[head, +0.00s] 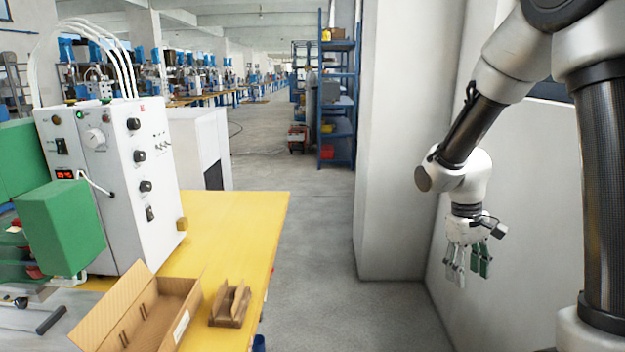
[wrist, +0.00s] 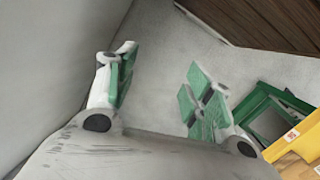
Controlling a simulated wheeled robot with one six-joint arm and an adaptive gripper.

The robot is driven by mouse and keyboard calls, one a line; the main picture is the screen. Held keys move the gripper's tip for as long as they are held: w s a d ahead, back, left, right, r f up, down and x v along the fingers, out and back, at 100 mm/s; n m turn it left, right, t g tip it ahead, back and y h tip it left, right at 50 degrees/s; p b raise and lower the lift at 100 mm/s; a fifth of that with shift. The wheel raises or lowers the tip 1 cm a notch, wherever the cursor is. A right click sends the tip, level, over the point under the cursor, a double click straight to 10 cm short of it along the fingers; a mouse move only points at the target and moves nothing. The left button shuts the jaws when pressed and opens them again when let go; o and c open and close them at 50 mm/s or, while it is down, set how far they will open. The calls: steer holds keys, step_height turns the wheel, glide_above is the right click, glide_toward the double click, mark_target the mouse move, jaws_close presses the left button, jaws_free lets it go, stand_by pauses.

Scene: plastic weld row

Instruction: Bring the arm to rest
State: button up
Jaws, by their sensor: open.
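My gripper (head: 469,262) hangs from my arm on the right side of the head view, pointing down beside the pale wall. In the wrist view its two green-padded fingers (wrist: 157,95) stand well apart with nothing between them. The gripper is open and empty. Grey floor shows beyond the fingers. No object touches the gripper in either view.
A yellow table (head: 238,218) stands at left, with a white control machine (head: 120,190), an open cardboard box (head: 140,315) and a small brown holder (head: 231,305). A pale pillar (head: 400,140) stands left of my gripper. The grey aisle floor (head: 315,230) between table and pillar is clear.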

steer(key=s+r+m+t+y, duration=0.1)
steer(key=s+r+m+t, duration=0.2)
steer(key=s+r, duration=1.4)
steer(key=d+r+t, duration=0.1)
steer(key=t, duration=0.2)
steer(key=shift+r+y, duration=0.3)
steer(key=shift+y, duration=0.1)
stand_by(1.5)
